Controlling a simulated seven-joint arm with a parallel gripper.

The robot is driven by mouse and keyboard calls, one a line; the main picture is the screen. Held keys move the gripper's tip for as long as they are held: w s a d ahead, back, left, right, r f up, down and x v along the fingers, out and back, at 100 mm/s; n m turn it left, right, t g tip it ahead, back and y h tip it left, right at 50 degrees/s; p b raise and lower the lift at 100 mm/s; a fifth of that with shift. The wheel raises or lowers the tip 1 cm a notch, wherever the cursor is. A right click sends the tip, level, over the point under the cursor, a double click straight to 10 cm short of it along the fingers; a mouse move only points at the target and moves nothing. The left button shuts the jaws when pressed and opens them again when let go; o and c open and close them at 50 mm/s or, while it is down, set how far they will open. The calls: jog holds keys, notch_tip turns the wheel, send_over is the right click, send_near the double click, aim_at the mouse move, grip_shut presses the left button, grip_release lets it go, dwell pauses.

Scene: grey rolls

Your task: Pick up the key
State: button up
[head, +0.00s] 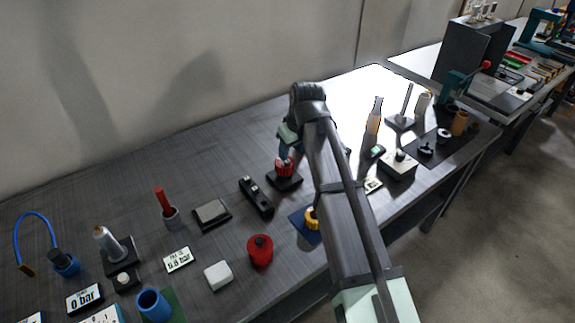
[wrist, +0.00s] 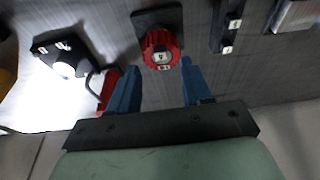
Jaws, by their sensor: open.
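No key shape can be made out for certain. A red round knob with a pale marked centre (wrist: 162,48) stands on a black square base (wrist: 146,19); in the head view the red part (head: 285,169) is just below my gripper (head: 287,150). In the wrist view my gripper (wrist: 161,84) is open and empty, its two blue fingers apart, with the knob just beyond the gap. A red piece with a dark loop (wrist: 106,88) lies beside the left finger, which partly hides it. I cannot tell whether either one is or holds the key.
A black strip with buttons (head: 256,196), a grey block (head: 212,213), a red pot (head: 260,250) and a yellow ring on a blue mat (head: 312,219) are nearby. A white box with a knob (head: 398,165) stands right of my arm. The table's back left is clear.

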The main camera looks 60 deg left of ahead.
aim_at(288, 161)
jog(key=shift+x, duration=2.7)
jog(key=shift+a, duration=0.1)
grip_shut()
